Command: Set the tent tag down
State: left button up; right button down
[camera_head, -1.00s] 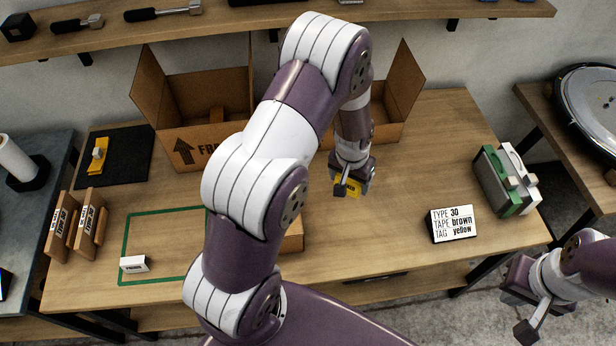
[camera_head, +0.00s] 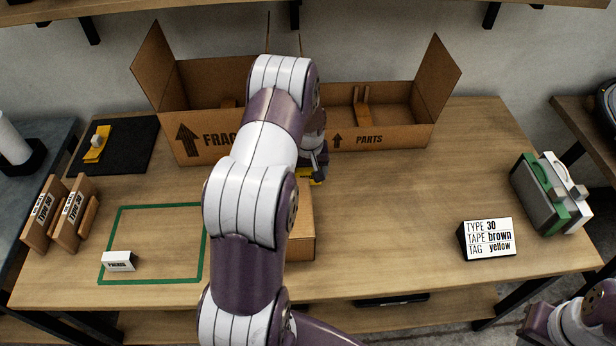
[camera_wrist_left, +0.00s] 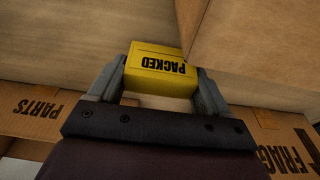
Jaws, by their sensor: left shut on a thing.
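My left gripper (camera_head: 316,172) is shut on a yellow tent tag (camera_wrist_left: 160,70) marked PACKED. The wrist view shows the tag between the two fingers, its lettering upside down. In the head view only a small yellow part of the tag (camera_head: 306,173) shows, next to the brown closed carton (camera_head: 301,225), most of which my left arm hides. The wrist view shows a cardboard surface (camera_wrist_left: 250,45) close beside the tag. I cannot tell whether the tag touches anything below. My right arm is at the bottom right corner; its fingers do not show clearly.
Open boxes marked FRAGILE (camera_head: 190,145) and PARTS (camera_head: 395,138) stand behind. A white tent tag (camera_head: 119,261) stands in a green outline (camera_head: 203,245). A sign (camera_head: 487,239) reads type 30, tape brown, tag yellow. The right-middle table (camera_head: 410,200) is clear.

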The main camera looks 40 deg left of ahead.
pick_arm(q)
jog(key=shift+f, duration=1.3)
jog(key=shift+f, duration=0.1)
jog(key=o, duration=0.9)
